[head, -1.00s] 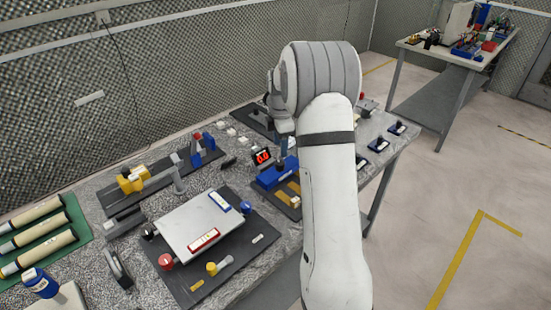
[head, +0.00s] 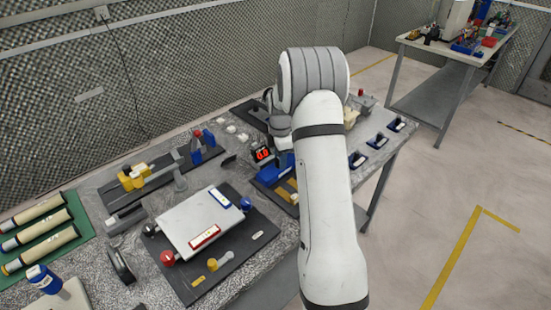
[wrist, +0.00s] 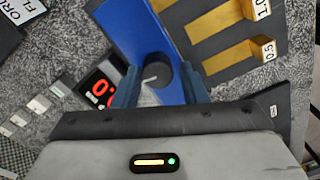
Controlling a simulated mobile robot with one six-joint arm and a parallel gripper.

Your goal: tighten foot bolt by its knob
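A dark round knob (wrist: 157,74) with a pale line on top stands at a blue block (wrist: 127,25) in the wrist view. My gripper (wrist: 160,88) has its two blue fingers on either side of the knob, with gaps visible between fingers and knob. The knob looks lower than or level with the fingertips; contact is not visible. A display with red digits (wrist: 103,88) is left of the fingers. In the head view the blue block (head: 268,175) and display (head: 262,154) sit beside my arm, which partly hides the block. No label marks the foot bolt.
A pale plate (head: 195,222) with red (head: 167,258) and blue (head: 246,204) knobs at its corners lies in front. A yellow-and-grey fixture (head: 133,177) stands behind left. Yellow bars (wrist: 222,22) lie right of the block.

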